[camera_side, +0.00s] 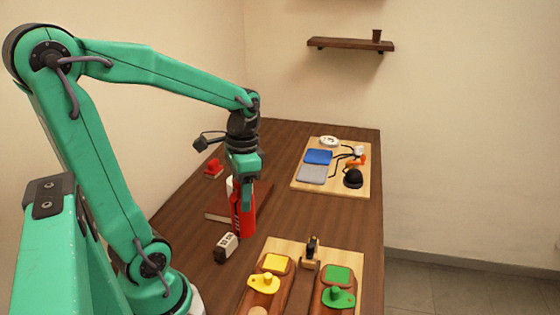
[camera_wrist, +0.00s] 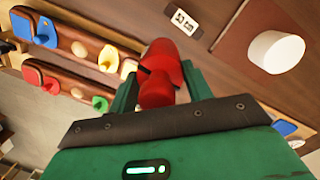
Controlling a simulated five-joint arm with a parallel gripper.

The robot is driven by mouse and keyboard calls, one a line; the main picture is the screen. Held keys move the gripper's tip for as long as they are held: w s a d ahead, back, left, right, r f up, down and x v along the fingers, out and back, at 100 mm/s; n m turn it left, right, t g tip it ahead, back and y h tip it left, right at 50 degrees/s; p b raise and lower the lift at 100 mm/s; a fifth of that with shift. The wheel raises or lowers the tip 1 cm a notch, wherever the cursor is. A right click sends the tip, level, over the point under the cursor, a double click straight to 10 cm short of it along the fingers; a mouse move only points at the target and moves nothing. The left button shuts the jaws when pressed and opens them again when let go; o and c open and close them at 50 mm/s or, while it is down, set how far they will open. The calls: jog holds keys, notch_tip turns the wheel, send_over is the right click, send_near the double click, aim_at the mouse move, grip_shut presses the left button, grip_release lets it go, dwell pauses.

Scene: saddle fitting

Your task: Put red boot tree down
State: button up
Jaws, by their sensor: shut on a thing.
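The red boot tree (camera_side: 243,216) hangs upright under my gripper (camera_side: 247,183), low over the brown table; I cannot tell whether its lower end touches the wood. My gripper's green fingers are shut on its upper part. In the wrist view the red boot tree (camera_wrist: 157,90) sits between the two fingers, with its far end pointing away from the camera.
A dark block with a pale face (camera_side: 227,247) stands close to the boot tree. A white cylinder (camera_wrist: 275,52) stands near it. In front is a pale board (camera_side: 350,255) with brown holders bearing yellow and green pieces. Another board (camera_side: 333,186) lies behind; a small red piece (camera_side: 213,169) lies at the left.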

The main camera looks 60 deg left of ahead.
jog(key=shift+w, duration=0.1)
jog(key=shift+w+d+r, duration=0.1)
jog(key=shift+w+d, duration=0.1)
jog(key=shift+w, duration=0.3)
jog(key=w+d+n, duration=0.2)
jog(key=w+d, duration=1.3)
jog(key=w, duration=0.1)
jog(key=w+a+r+n, duration=0.1)
jog(key=w+a+n, duration=0.3)
jog(key=a+n, duration=0.3)
jog(key=w+a+n+t, duration=0.1)
jog(key=w+a+n, duration=0.3)
jog(key=a+n, duration=0.35)
jog(key=w+a+r+n, duration=0.1)
jog(key=w+a+n, duration=0.3)
jog(key=a+n, duration=0.35)
jog(key=s+a+n+t+y, duration=0.1)
jog(key=s+a+n, duration=0.2)
jog(key=a+n, duration=1.5)
jog(key=shift+s+a+f+n, duration=0.25)
jog(key=shift+a+f, duration=0.2)
jog(key=shift+a, duration=2.8)
